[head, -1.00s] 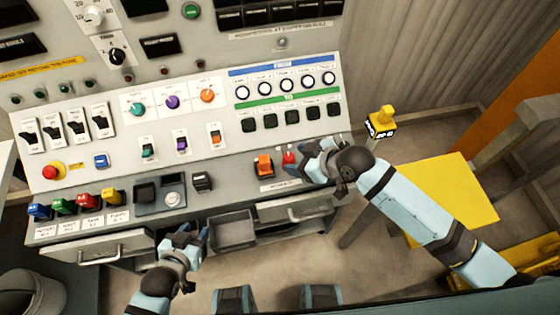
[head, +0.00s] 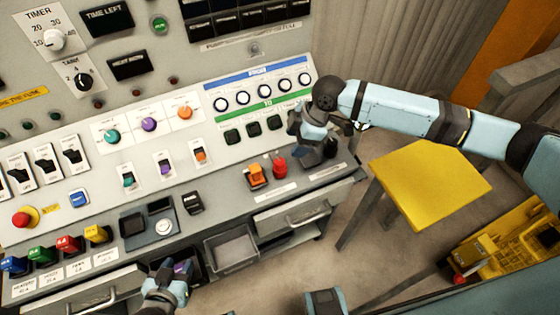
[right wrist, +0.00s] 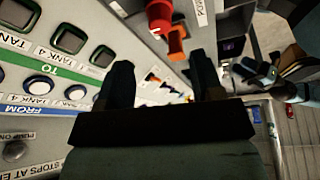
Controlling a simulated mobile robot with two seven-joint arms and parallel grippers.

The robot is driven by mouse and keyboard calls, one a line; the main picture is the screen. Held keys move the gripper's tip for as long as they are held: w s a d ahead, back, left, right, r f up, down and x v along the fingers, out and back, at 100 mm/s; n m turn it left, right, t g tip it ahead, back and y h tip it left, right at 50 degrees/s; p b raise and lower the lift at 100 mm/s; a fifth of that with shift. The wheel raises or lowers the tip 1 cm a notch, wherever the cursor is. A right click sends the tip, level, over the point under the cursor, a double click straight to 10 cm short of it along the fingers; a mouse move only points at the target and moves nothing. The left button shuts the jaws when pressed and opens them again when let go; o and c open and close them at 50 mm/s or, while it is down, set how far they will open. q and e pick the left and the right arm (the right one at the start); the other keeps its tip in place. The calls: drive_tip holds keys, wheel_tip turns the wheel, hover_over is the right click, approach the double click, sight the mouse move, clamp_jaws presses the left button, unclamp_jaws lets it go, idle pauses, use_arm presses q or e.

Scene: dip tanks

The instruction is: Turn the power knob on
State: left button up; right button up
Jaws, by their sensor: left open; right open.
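A red knob (head: 279,167) stands upright on the console's lower ledge, right of an orange switch (head: 257,175). In the right wrist view the red knob (right wrist: 176,42) shows close beyond the fingers, beside a label partly reading "POW" (right wrist: 203,12). My right gripper (head: 317,150) is open, low over the ledge just right of the red knob and apart from it. Nothing shows between its fingers (right wrist: 160,70). Part of the ledge under it is hidden. My left gripper (head: 180,277) is open and empty near the front drawers.
Round white buttons (head: 265,88) and dark square buttons (head: 253,130) lie on the sloped panel behind my right gripper. A drawer with a handle (head: 310,212) sits below the ledge. A yellow stool (head: 425,185) stands to the right, with open floor between.

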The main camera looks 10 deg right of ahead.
sight(281, 161)
drive_tip(key=x, duration=1)
drive_tip(key=shift+a+f, duration=0.1)
drive_tip(key=shift+a, duration=0.1)
drive_tip(key=c, duration=0.9)
